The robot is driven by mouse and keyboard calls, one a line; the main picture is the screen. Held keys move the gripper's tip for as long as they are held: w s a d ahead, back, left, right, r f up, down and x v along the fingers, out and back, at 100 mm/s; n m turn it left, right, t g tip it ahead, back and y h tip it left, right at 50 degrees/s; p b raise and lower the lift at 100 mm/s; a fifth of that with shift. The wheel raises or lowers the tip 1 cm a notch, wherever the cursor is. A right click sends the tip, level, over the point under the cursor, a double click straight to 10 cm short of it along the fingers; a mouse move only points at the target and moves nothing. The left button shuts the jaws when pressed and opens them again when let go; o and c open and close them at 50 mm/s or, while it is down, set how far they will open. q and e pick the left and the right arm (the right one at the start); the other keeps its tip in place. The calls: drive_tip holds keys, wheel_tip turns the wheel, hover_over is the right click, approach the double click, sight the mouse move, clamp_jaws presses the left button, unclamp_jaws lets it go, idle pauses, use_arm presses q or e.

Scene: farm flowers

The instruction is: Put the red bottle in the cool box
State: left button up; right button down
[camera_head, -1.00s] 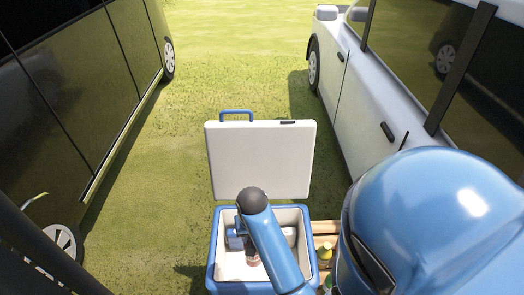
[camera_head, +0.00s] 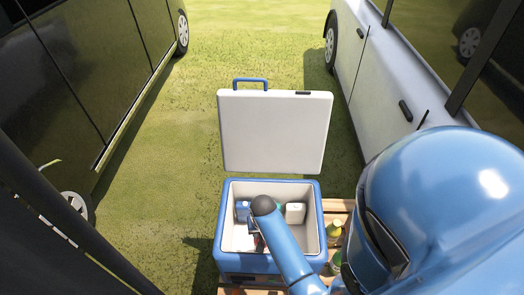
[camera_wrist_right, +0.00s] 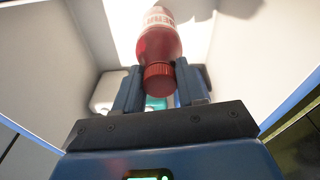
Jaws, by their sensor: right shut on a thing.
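The cool box (camera_head: 319,222) is blue outside and white inside, with its white lid (camera_head: 275,128) standing open at the back. My right arm reaches over its front. In the right wrist view the red bottle (camera_wrist_right: 163,47) has a red cap and a white label. My right gripper (camera_wrist_right: 160,88) is shut on it near the cap, and the white inner walls of the cool box (camera_wrist_right: 245,50) surround it. In the head view the bottle is mostly hidden by my arm. My left gripper is not in view.
A blue item (camera_head: 243,210) and a white item (camera_head: 295,212) lie inside the cool box. Bottles with yellow-green tops (camera_head: 334,228) stand on a wooden pallet (camera_head: 340,207) to its right. A dark car (camera_head: 90,80) and a white car (camera_head: 375,75) flank the grass.

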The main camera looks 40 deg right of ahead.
drive_tip(key=shift+w+f+b, duration=0.1)
drive_tip(key=shift+f+b, duration=0.25)
drive_tip(key=shift+f, duration=2)
drive_tip(key=c, duration=0.6)
unclamp_jaws()
drive_tip(key=shift+r, duration=0.1)
